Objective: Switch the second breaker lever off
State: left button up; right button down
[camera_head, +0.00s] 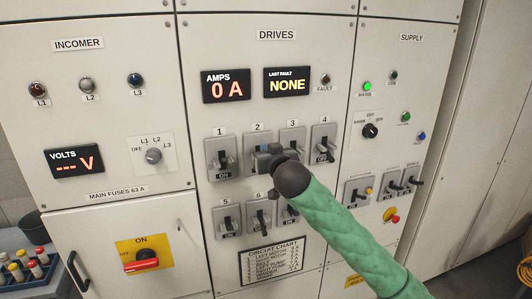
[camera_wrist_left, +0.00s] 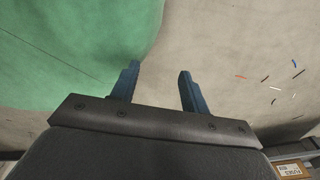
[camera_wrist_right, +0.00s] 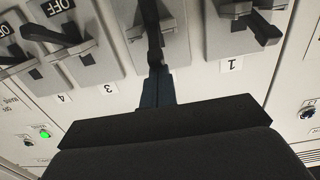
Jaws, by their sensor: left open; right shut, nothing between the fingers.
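The second breaker (camera_head: 257,138) is a grey plate under label 2 in the top row of the DRIVES panel. In the head view my right gripper (camera_head: 262,154) is in front of it and hides its lever. In the right wrist view, which is upside down, the dark second lever (camera_wrist_right: 151,22) runs down towards the shut blue fingers (camera_wrist_right: 156,88). The fingertips are at or very near the lever's end; contact is unclear. My left gripper (camera_wrist_left: 160,72) is open and empty in the left wrist view, away from the panel.
Breaker 1 (camera_head: 218,158) and breaker 3 (camera_head: 292,142) sit close on either side; breaker 4 (camera_head: 322,143) is further right. Breakers 5 (camera_head: 227,221) and 6 (camera_head: 258,216) lie below. The display (camera_head: 226,86) reads 0 A.

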pick_arm(q)
jog(key=w+d+r+t+b, duration=0.1)
jog(key=w+d+r+b, duration=0.15)
jog(key=w+b, duration=0.75)
jog(key=w+d+r+b, duration=0.2)
jog(key=w+r, duration=0.3)
jog(key=r, duration=0.5)
jog(key=w+d+r+b, duration=0.2)
jog(key=w+d+r, duration=0.2)
jog(key=r, duration=0.7)
jog(key=shift+w+d+r+g+h, duration=0.15)
jog(key=shift+w+g+h, duration=0.25)
jog(key=shift+w, duration=0.35)
pick_arm(e)
jog(key=f+t, duration=0.2)
jog(key=s+f+t+y, duration=0.1)
jog(key=t, duration=0.1)
jog(key=shift+s+d+f+t, duration=0.15)
jog(key=shift+f+t, duration=0.15)
jog(key=shift+f, duration=0.1)
